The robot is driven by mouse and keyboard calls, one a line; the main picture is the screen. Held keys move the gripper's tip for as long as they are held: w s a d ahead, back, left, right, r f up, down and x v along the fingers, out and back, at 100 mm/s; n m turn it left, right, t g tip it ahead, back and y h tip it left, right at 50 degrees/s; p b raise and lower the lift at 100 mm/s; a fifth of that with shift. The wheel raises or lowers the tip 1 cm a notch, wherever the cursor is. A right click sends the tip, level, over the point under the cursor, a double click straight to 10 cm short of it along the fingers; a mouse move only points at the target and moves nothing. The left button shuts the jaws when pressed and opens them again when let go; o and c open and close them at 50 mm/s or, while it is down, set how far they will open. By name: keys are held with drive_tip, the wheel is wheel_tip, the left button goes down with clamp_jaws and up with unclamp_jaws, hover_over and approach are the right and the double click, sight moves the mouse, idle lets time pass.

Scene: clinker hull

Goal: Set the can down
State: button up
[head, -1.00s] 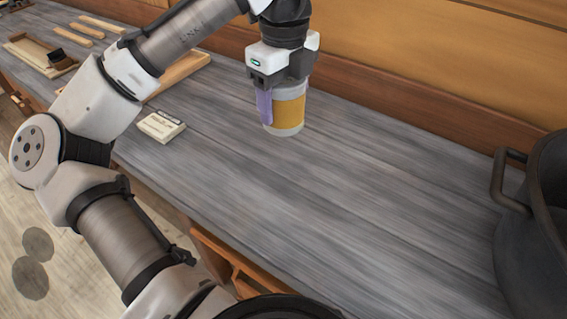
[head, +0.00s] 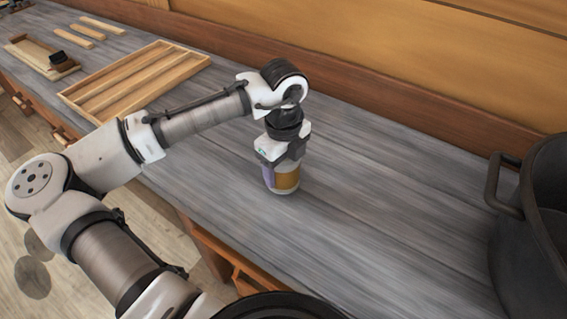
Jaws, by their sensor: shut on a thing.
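The can (head: 287,181) is pale with a mustard-yellow band and shows upright in the head view, near the middle of the grey wooden bench (head: 370,220). My gripper (head: 278,172) points down from above and is shut around the can's upper part. One purple finger shows on the can's left side; the other finger is hidden. The can's base is at or very close to the bench top; I cannot tell whether it touches.
A large dark pot (head: 535,230) with a side handle stands at the right. A wooden slatted tray (head: 135,80) lies at the back left, with several wooden strips and a small board beyond it. The bench around the can is clear.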

drive_tip(key=o, duration=1.3)
wheel_tip(320, 180, up, 12)
drive_tip(key=shift+r+b, duration=0.1)
drive_tip(key=shift+b, duration=0.55)
